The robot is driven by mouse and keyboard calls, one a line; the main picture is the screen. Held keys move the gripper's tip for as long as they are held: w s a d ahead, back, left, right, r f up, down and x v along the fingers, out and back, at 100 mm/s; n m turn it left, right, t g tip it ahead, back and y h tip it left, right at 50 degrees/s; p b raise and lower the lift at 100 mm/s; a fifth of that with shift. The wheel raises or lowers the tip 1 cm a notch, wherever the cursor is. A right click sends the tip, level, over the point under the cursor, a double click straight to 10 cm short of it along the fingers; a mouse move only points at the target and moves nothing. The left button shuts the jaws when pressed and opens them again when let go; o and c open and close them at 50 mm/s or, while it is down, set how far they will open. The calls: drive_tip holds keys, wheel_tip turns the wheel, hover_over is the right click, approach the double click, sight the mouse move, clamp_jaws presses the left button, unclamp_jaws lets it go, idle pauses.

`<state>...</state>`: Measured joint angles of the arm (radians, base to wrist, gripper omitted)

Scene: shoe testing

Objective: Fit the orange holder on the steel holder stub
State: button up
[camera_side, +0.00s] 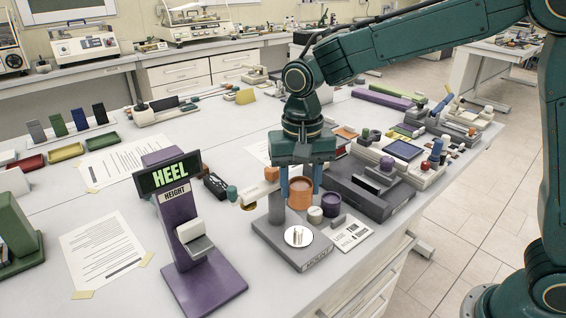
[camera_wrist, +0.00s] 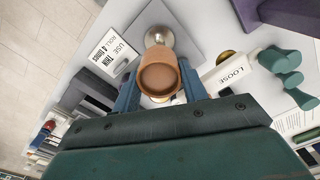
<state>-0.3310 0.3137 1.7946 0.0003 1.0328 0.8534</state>
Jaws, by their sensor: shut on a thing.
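My gripper (camera_side: 301,186), with blue fingers, is shut on the orange holder (camera_side: 300,195), a round cup. In the wrist view the orange holder (camera_wrist: 158,80) sits between both fingers with its open end toward the camera. The steel holder stub (camera_side: 298,235) stands on a round steel plate on a grey base (camera_side: 283,250). In the side view the holder is up and behind the stub, apart from it.
A purple cup (camera_side: 331,204) and a pale cup (camera_side: 315,214) stand close to the right of the holder. A purple heel-height stand (camera_side: 184,225) is at the left. A dark grey tray (camera_side: 378,205) lies at the right. A card (camera_side: 349,235) lies beside the base.

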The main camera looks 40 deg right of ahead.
sight(299, 207)
drive_tip(key=shift+f, duration=0.3)
drive_tip(key=shift+f, duration=2.7)
drive_tip(key=shift+f, duration=1.7)
idle(0.4)
drive_tip(key=o, duration=1.1)
drive_tip(key=shift+r, duration=0.15)
wheel_tip(299, 207, up, 14)
drive_tip(key=shift+f, duration=0.2)
